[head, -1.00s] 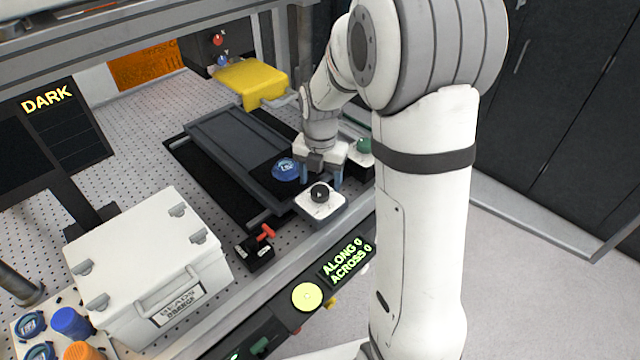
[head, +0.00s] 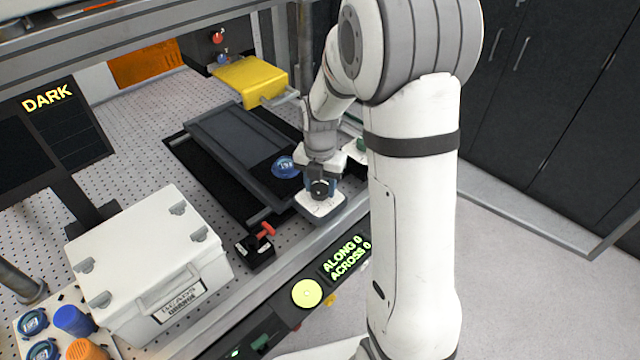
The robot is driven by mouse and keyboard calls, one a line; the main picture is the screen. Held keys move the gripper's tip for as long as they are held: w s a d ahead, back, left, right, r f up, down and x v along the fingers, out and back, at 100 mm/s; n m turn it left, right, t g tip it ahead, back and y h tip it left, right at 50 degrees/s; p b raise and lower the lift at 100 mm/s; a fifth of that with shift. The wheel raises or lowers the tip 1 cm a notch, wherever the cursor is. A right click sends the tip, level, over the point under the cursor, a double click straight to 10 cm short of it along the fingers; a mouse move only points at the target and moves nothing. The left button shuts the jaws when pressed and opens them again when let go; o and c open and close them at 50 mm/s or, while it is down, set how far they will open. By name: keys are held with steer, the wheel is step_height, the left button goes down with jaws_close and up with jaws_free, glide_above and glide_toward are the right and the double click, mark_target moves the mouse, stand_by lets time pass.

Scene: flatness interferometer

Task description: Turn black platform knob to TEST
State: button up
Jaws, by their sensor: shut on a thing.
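The black platform knob (head: 320,189) stands on a small white block (head: 318,208) at the front right of the perforated bench. My gripper (head: 319,186) reaches down over this block, its fingers shut on the knob from the far side. The knob's pointer and any TEST marking are too small to read here. The display (head: 346,257) on the front edge reads "ALONG 0 ACROSS 0".
A blue round part (head: 284,167) lies on the dark platform (head: 240,143) left of my gripper. A red-handled lever (head: 262,240) stands close by at front left. A green knob (head: 361,144) is just behind at right.

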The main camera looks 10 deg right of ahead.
steer(key=shift+c, duration=0.9)
